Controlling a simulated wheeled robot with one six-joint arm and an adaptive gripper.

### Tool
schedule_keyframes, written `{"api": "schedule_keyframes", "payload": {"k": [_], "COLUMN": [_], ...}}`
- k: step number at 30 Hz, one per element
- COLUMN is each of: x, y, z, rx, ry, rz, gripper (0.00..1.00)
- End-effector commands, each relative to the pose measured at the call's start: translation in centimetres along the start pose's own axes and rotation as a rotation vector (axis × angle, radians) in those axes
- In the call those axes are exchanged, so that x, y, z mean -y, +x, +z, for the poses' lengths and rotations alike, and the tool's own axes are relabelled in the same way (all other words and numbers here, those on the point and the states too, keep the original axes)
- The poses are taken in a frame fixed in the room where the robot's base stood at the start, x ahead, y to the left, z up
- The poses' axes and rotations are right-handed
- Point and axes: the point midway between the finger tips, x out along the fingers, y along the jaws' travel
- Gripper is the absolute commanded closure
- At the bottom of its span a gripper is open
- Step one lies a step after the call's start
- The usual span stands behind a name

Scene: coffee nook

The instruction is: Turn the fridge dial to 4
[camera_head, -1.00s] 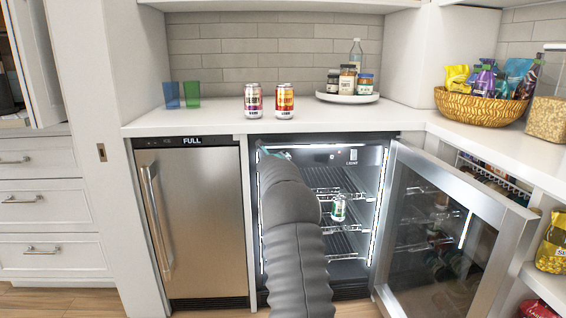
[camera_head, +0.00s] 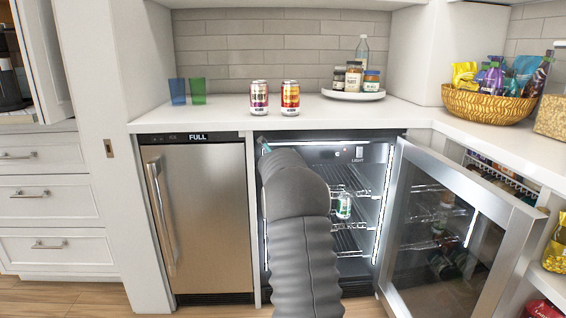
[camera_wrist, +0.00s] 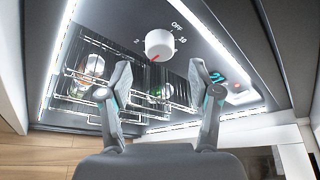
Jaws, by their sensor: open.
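The fridge dial (camera_wrist: 160,45) is a round white knob on the dark panel at the top of the open fridge (camera_head: 375,152), seen in the wrist view. Its red mark points to the lower left. OFF, 2 and 10 show around it; other numbers are hidden or unreadable. My gripper (camera_wrist: 160,78) is open and empty. Its fingers are below the dial in the wrist view, one to each side, with no clear contact.
The fridge's glass door (camera_head: 440,235) stands open to the right. Wire shelves inside hold a green can (camera_head: 344,206). A closed steel appliance (camera_head: 205,215) stands left. Two cans (camera_head: 290,98) stand on the counter (camera_head: 225,117).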

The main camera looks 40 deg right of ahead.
Motion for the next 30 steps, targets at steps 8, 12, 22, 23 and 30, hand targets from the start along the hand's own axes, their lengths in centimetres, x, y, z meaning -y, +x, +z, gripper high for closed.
{"api": "schedule_keyframes", "payload": {"k": [8,12,22,23,30], "x": [0.0,0.1,0.0,0.0,0.0], "y": [-4.8,-6.4,-7.4,-7.4,-7.4], "z": [0.0,0.0,-0.1,-0.1,-0.1], "rx": [0.001,0.0,0.0,0.0,0.0], "ry": [-0.001,0.0,0.0,0.0,0.0], "rz": [0.0,0.0,0.0,0.0,0.0], "gripper": [0.37,0.37,0.37,0.37,0.37]}}
